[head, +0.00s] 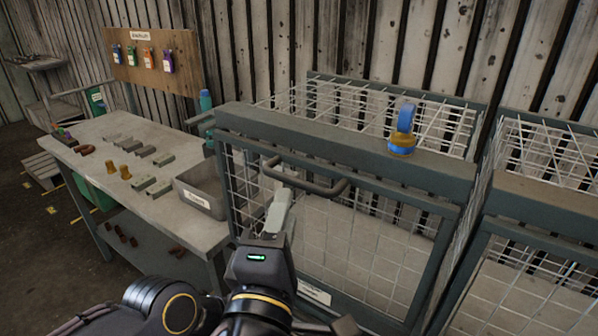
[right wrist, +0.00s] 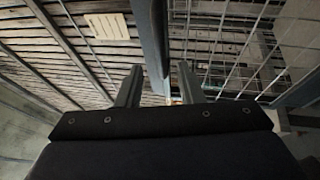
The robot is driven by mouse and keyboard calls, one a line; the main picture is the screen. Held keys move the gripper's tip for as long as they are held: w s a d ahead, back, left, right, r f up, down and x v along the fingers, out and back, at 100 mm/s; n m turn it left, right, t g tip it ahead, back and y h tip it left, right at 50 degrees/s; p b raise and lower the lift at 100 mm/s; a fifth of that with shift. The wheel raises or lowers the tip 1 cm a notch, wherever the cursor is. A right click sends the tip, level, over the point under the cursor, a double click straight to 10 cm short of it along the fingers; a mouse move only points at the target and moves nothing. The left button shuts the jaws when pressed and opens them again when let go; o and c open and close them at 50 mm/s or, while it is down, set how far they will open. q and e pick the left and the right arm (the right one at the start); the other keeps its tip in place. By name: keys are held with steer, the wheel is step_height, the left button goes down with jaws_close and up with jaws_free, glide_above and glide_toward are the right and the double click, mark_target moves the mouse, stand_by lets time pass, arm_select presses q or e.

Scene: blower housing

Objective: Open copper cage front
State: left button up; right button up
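A grey-framed wire cage (head: 340,141) stands in the middle of the head view, with its front panel closed. Its label (head: 313,291) is too small to read, so I cannot tell whether it says copper. A dark bar handle (head: 325,190) sits on the upper part of the front. My right gripper (head: 280,205) is just in front of the handle's left part, fingers pointing up. In the right wrist view its fingers (right wrist: 159,82) are apart, with a dark upright bar showing between or beyond them. I cannot tell whether they touch the handle. My left gripper is out of view.
A blue and yellow object (head: 403,135) stands on the cage's top front edge. A second wire cage (head: 540,203) stands close at the right. A workbench (head: 90,142) with small parts and a grey bin (head: 200,194) is at the left. A wooden wall is behind.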

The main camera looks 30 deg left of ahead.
mark_target(295, 179)
steer(key=p+x, duration=0.1)
steer(key=x, duration=0.6)
steer(key=shift+d+p, duration=0.15)
steer(key=shift+p, duration=0.25)
steer(key=shift+f, duration=0.1)
jaws_close()
